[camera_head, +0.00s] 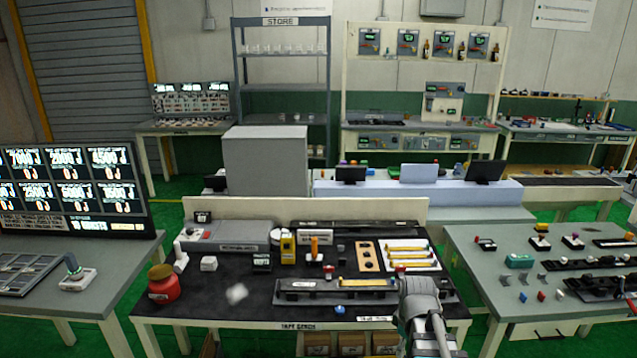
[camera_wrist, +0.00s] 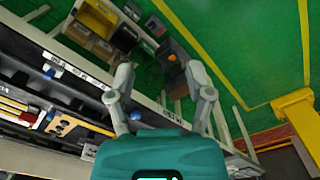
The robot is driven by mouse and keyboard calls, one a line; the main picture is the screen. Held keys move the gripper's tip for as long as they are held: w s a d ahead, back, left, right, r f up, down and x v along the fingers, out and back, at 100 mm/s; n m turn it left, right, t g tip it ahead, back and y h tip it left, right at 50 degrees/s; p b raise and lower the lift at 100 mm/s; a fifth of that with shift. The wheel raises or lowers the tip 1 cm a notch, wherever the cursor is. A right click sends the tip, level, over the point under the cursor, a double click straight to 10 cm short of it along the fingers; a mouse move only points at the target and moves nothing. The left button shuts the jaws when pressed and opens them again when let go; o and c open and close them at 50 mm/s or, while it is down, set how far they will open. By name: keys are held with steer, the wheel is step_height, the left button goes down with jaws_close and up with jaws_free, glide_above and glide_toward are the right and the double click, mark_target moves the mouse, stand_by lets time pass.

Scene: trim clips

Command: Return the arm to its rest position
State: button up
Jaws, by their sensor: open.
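My arm (camera_head: 420,305) rises from the bottom of the head view at the front right edge of the black-topped middle bench (camera_head: 240,315). Its gripper is hard to make out there. In the wrist view my gripper (camera_wrist: 158,75) has its two fingers spread apart with nothing held between them. Behind the fingers show the bench's front edge and the green floor. The long dark fixture (camera_head: 310,298) lies just left of the arm, and my arm hides part of its right side.
A red jar (camera_head: 163,287) stands at the bench's left. A blue clip (camera_head: 340,309) lies by the fixture. A tray with yellow strips (camera_head: 412,254) lies behind my arm. Other benches stand left and right (camera_head: 470,240). Boxes (camera_wrist: 95,20) sit under the bench. Green floor (camera_wrist: 245,40) is open beyond.

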steer(key=s+a+m, duration=0.3)
steer(key=a+m, duration=0.2)
steer(key=m, duration=0.4)
steer(key=shift+s+a+m, duration=0.15)
steer(key=shift+s+m, duration=0.2)
steer(key=shift+m, duration=0.05)
steer(key=shift+c, duration=0.3)
stand_by(0.6)
